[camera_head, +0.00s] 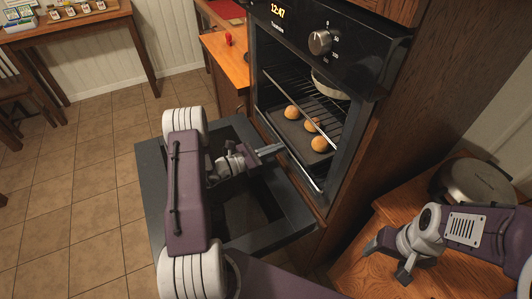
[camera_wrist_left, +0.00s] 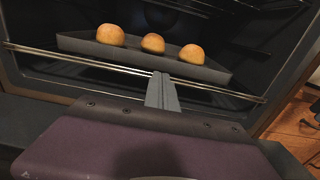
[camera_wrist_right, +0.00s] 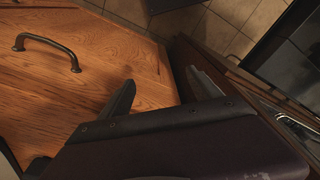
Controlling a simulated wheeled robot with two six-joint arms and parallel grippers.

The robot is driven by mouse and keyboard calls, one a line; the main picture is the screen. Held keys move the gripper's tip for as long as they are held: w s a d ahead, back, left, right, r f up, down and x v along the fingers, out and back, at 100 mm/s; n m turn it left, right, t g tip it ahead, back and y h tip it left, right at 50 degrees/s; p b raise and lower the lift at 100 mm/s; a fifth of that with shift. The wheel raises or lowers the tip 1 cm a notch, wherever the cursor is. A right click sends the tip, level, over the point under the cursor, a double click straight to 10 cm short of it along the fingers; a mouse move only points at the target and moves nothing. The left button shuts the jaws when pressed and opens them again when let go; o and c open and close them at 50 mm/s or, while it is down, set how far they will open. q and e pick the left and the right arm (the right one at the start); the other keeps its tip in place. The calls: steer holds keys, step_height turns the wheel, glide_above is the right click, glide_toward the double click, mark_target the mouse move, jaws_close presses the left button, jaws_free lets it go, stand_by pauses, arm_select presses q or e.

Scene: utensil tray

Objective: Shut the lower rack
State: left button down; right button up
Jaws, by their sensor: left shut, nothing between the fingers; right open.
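The oven (camera_head: 385,55) stands open, with its door (camera_head: 283,223) folded down under my left arm. Inside, the lower rack (camera_wrist_left: 50,56) carries a dark tray (camera_wrist_left: 208,73) with three round buns (camera_wrist_left: 153,43). Its front bars run across the opening in the left wrist view. My left gripper (camera_head: 280,149) is shut and empty, with its tips at the front bars, above the open door. The tips (camera_wrist_left: 160,78) overlap the bars in the left wrist view; I cannot tell whether they touch. My right gripper (camera_head: 388,259) is open and empty, over the wooden counter at right.
A pan (camera_head: 330,86) sits higher in the oven. A lidded pot (camera_head: 478,182) stands on the right wooden counter (camera_head: 352,272). A small red item (camera_head: 228,38) is on the cabinet left of the oven. Tiled floor (camera_head: 60,215) is clear at left.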

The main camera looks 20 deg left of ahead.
arm_select(q)
steer(key=x, duration=0.3)
steer(key=shift+r, duration=0.15)
stand_by(0.5)
steer(key=shift+r, duration=0.1)
